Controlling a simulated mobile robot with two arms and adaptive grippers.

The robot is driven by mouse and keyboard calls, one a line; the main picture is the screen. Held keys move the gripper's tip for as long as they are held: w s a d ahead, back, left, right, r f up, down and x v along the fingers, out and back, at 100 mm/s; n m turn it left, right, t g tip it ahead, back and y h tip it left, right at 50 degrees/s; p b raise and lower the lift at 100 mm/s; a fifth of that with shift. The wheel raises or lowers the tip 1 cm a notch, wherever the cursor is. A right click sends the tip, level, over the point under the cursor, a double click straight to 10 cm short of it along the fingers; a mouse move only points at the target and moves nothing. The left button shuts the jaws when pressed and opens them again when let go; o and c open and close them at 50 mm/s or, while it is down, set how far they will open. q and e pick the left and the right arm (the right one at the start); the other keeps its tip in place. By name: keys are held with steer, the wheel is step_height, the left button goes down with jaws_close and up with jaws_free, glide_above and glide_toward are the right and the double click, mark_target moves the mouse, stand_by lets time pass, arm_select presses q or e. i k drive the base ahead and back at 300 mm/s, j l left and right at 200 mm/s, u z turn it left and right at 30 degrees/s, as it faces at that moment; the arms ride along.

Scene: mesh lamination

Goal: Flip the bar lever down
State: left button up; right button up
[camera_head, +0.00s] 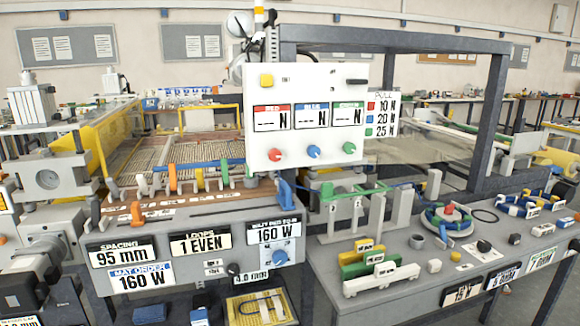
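A long blue bar (206,163) runs across the near edge of the mesh bed (205,146), with orange, yellow and white uprights along it. A blue lever-like part (287,195) stands upright at the right end of this machine. A small orange part (137,212) sits on the front ledge at the left. I cannot tell for certain which of these is the bar lever. Neither of my grippers can be made out in the head view.
A white control panel (305,157) with three knobs hangs in front of the dark frame (489,120). The grey side table (395,290) at the right holds combs, a round spool (449,218) and small parts. Label plates line the machine's front.

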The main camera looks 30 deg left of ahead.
mark_target(198, 172)
steer(key=u, duration=1.6)
